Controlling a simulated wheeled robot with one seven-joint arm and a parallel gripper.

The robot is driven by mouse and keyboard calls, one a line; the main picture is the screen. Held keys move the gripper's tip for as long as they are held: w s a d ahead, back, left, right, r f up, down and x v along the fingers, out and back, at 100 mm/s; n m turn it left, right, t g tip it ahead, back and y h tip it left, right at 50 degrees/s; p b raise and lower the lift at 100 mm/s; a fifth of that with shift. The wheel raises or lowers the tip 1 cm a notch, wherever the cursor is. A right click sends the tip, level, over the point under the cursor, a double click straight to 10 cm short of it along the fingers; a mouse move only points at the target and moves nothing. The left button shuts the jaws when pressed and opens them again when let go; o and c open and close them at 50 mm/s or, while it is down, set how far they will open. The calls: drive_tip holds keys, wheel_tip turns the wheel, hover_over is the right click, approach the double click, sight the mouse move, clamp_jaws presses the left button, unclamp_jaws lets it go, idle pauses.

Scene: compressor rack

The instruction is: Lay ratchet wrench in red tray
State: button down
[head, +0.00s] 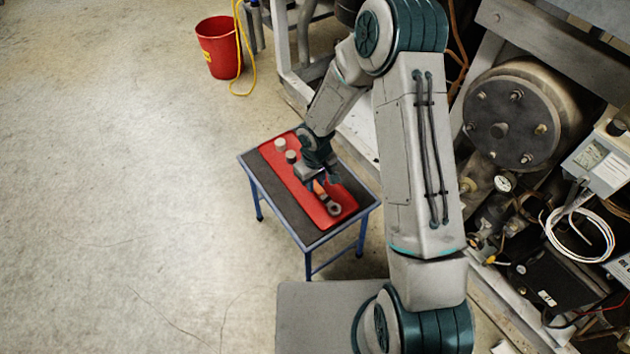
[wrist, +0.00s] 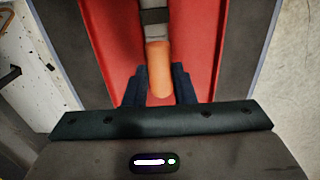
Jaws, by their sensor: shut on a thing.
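The ratchet wrench (head: 333,207) shows its round grey head in the head view, over the near end of the red tray (head: 300,196). My gripper (head: 323,180) is above the tray. In the wrist view my gripper (wrist: 160,88) is shut on the wrench's orange handle (wrist: 160,68), one dark finger on each side. I cannot tell whether the wrench touches the tray floor (wrist: 200,60).
The tray lies on a small dark-topped table (head: 268,188) with blue legs. Two small round pieces (head: 280,145) (head: 291,157) stand at the tray's far end. A red bucket (head: 217,48) with a yellow hose stands at the back. Compressor machinery (head: 515,115) fills the right. The floor at left is clear.

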drive_tip(key=shift+f, duration=0.1)
drive_tip(key=c, duration=1.1)
unclamp_jaws()
drive_tip(key=shift+c, duration=0.9)
wheel_tip(320, 180, up, 7)
drive_tip(key=p, duration=0.5)
